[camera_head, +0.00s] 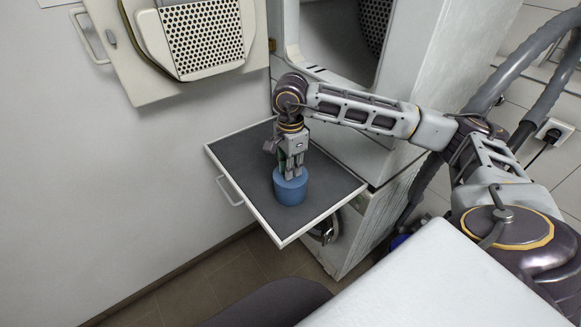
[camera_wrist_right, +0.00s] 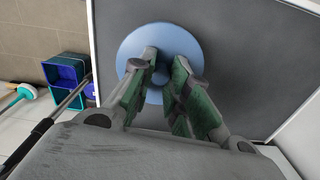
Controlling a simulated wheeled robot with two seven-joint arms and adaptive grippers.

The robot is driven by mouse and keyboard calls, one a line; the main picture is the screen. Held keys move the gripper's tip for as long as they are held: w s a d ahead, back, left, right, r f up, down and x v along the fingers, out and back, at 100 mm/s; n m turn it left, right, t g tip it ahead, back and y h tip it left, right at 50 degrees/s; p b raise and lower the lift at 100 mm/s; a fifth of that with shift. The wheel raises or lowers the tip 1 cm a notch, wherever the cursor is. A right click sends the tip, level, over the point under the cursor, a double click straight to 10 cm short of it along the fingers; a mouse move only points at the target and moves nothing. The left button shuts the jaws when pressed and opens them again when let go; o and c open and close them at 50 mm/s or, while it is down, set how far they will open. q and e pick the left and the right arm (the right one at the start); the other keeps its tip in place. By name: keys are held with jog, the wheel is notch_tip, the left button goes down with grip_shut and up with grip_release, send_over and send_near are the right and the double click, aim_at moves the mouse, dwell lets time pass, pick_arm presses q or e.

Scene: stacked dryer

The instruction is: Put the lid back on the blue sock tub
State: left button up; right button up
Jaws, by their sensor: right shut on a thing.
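The blue sock tub (camera_head: 291,193) stands upright on the dark pull-out shelf (camera_head: 245,150). Its pale blue lid (camera_wrist_right: 166,37) shows from above as a round disc in the right wrist view. My right gripper (camera_head: 291,174) points straight down over the middle of the tub. In the right wrist view its fingers (camera_wrist_right: 165,62) are closed on the lid at its centre; the part gripped is mostly hidden between them. The lid appears to be at the tub's top, but I cannot tell whether it is fully seated. My left gripper is not in view.
The shelf has a raised pale rim and a handle (camera_head: 229,190). It juts out between the dryer stack (camera_head: 345,180) and the open door (camera_head: 150,60). Shelf surface around the tub is clear. Blue and teal bins (camera_wrist_right: 65,72) stand on the floor.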

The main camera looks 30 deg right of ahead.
dwell(0.5)
dwell(0.3)
jog(key=o, duration=0.9)
jog(key=shift+o, duration=0.4)
jog(key=o, duration=0.4)
jog(key=shift+o, duration=0.2)
jog(key=shift+r, duration=0.1)
